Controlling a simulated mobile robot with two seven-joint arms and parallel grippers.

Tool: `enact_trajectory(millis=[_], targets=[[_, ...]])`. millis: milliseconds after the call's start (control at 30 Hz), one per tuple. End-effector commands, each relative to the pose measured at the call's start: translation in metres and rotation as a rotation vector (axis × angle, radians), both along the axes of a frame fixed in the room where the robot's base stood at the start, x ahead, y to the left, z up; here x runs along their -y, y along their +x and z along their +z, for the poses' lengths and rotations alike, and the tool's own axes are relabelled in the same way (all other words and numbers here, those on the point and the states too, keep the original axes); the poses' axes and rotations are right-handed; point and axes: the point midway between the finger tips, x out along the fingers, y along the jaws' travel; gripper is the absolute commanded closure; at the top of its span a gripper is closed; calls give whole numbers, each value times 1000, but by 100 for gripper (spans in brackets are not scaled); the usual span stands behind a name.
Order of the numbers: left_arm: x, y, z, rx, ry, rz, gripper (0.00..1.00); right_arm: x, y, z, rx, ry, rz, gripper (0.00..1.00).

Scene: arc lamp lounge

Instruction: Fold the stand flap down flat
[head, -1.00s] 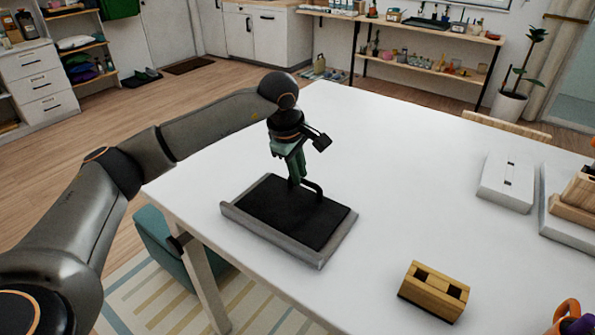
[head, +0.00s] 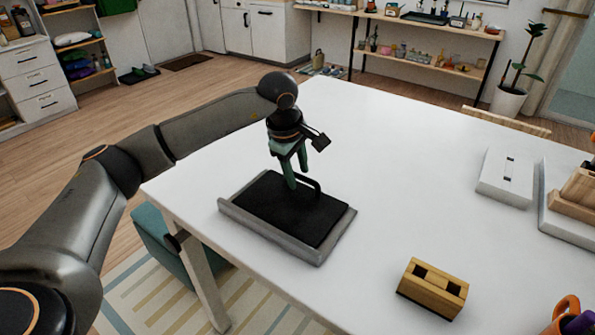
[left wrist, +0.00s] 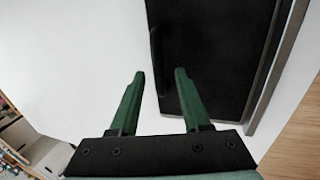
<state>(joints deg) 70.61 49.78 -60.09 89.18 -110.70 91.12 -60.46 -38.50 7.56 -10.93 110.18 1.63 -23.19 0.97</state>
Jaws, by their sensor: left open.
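The stand (head: 329,236) has a grey frame with a raised lip on its left front side and lies near the left edge of the white table. Its black flap (head: 292,217) looks flat or nearly flat against the frame; a small remaining tilt is hard to tell. A dark curved bar handle (head: 312,184) sits at the flap's far edge. The flap also fills the upper right of the left wrist view (left wrist: 215,50). My left gripper (head: 297,180) is open and empty, its green fingers pointing down at the far edge by the handle. My right gripper is out of view.
A wooden block with two slots (head: 433,288) stands at the front of the white table (head: 400,180). A white box (head: 507,178) and a tray with wooden pieces (head: 566,225) are at the right. The table's middle is clear.

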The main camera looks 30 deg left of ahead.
Motion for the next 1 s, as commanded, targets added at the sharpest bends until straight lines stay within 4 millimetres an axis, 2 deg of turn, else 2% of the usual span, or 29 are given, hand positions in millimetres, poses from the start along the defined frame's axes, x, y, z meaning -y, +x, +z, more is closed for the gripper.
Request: enact_trajectory(millis=[167, 400, 600, 800, 1000], targets=[[-1, -4, 20, 6, 0, 0, 53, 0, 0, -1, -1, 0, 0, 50], [-1, -18, 70, 6, -1, 1, 53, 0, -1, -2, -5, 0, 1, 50], [-1, -27, 105, 4, -1, -1, 53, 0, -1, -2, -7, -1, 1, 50], [-2, -32, 119, 0, 0, -1, 53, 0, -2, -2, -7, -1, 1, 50], [-2, -33, 120, -1, 0, 0, 53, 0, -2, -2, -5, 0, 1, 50]])
